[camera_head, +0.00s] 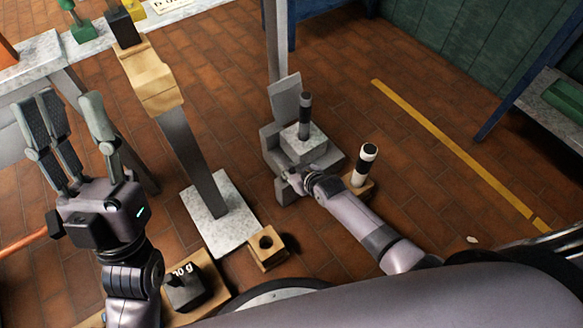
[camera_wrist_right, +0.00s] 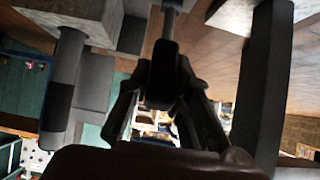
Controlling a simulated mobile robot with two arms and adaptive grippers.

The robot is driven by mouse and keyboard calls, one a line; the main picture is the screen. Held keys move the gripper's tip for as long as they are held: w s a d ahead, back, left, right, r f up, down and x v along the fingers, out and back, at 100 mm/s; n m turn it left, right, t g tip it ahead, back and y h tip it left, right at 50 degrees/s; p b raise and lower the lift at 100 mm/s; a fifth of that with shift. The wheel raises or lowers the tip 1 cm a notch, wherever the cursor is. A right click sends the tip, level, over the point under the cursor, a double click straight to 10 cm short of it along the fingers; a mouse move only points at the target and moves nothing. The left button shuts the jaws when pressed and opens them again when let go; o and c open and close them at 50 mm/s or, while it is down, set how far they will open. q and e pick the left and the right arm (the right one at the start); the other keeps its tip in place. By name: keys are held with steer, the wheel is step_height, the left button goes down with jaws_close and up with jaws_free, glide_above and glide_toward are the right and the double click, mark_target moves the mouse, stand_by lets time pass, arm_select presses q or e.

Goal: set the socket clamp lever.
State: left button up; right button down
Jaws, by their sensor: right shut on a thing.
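The socket (camera_head: 303,147) is a stepped grey block on the floor at the foot of a grey upright post (camera_head: 277,45). My right gripper (camera_head: 294,183) is at the near lower side of the socket. In the right wrist view its fingers are closed around a dark knob (camera_wrist_right: 163,75) on a grey rod (camera_wrist_right: 171,22), which seems to be the clamp lever. In the head view the lever is mostly hidden by my gripper. My left gripper (camera_head: 73,110) is raised at the left, fingers apart and empty.
A black-and-white cylinder (camera_head: 365,163) stands close beside my right forearm. A wooden block with a hole (camera_head: 267,249) and a pale base plate (camera_head: 220,215) with a grey post lie to the left. The tiled floor near the yellow line (camera_head: 450,145) is clear.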

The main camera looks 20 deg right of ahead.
steer(key=shift+w+a+r+g+p, duration=0.15)
steer(key=shift+w+r+g+p, duration=0.15)
steer(key=shift+w+g+p, duration=0.45)
steer(key=shift+w+a+g+h+p, duration=0.2)
steer(key=shift+w+g+h+p, duration=0.35)
steer(key=shift+p, duration=0.2)
arm_select(q)
steer(key=w+f+g+y, duration=0.3)
steer(key=w+f+g, duration=0.7)
steer(key=f, duration=0.3)
steer(key=shift+d+y, duration=0.3)
steer(key=shift+d, duration=0.15)
arm_select(e)
steer(key=shift+w+a+g+h, duration=0.25)
steer(key=shift+w+g, duration=0.4)
steer(key=shift+g, duration=0.15)
arm_select(q)
steer(key=shift+w+f+g, duration=0.1)
steer(key=shift+f+g, duration=0.05)
steer(key=shift+g, duration=0.15)
arm_select(e)
steer(key=c, duration=1.6)
jaws_free()
steer(key=shift+w+f, duration=0.1)
steer(key=shift+o, duration=0.8)
steer(key=shift+a, duration=0.1)
